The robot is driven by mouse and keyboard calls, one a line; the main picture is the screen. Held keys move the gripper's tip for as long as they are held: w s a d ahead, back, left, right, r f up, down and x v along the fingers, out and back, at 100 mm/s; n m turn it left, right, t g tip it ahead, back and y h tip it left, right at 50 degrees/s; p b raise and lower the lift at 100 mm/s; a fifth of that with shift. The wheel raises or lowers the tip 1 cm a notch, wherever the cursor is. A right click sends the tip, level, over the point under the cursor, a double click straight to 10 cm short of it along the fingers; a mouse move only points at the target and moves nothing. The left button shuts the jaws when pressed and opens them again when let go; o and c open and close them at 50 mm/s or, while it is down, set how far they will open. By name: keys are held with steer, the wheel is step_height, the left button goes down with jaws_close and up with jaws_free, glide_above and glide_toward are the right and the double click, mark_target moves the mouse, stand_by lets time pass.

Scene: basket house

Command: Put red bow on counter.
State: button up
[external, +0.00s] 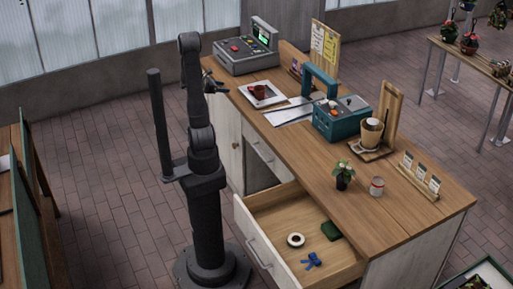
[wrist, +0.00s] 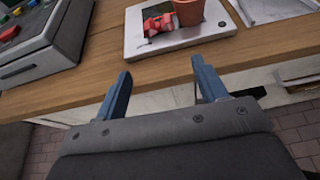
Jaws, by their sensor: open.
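The red bow (wrist: 161,25) lies on a white flat tray or scale (wrist: 175,40) on the wooden counter, seen in the wrist view. It is left of a terracotta pot (wrist: 189,10) and close to it. The white tray also shows in the external view (external: 272,101), with a small reddish shape on it; I cannot separate bow from pot there. My gripper (wrist: 161,75) is open and empty, its blue fingers spread near the counter's front edge, short of the tray. In the external view my gripper (external: 217,84) is small and dark beside the counter (external: 310,161).
A cash register (external: 245,60) stands left of the tray. A teal machine (external: 340,118) and white papers (external: 289,112) are to its right. A small plant (external: 343,174) and a can (external: 377,186) stand nearer. Below, an open drawer (external: 275,212) sticks out, holding small items.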

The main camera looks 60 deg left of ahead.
glide_toward(250, 89)
steer(key=x, duration=0.2)
steer(key=f+x, duration=0.1)
steer(key=x, duration=0.1)
steer(key=shift+s+r, duration=0.1)
steer(key=shift+s, duration=0.1)
steer(key=shift+r+x, duration=0.15)
steer(key=shift+x, duration=1.25)
steer(key=shift+r+x, duration=0.1)
steer(key=shift+x, duration=1.25)
steer(key=shift+w, duration=0.15)
steer(key=c, duration=0.7)
steer(key=shift+r, duration=0.15)
steer(key=shift+r, duration=0.55)
steer(key=s, duration=1.8)
steer(key=shift+r, duration=0.15)
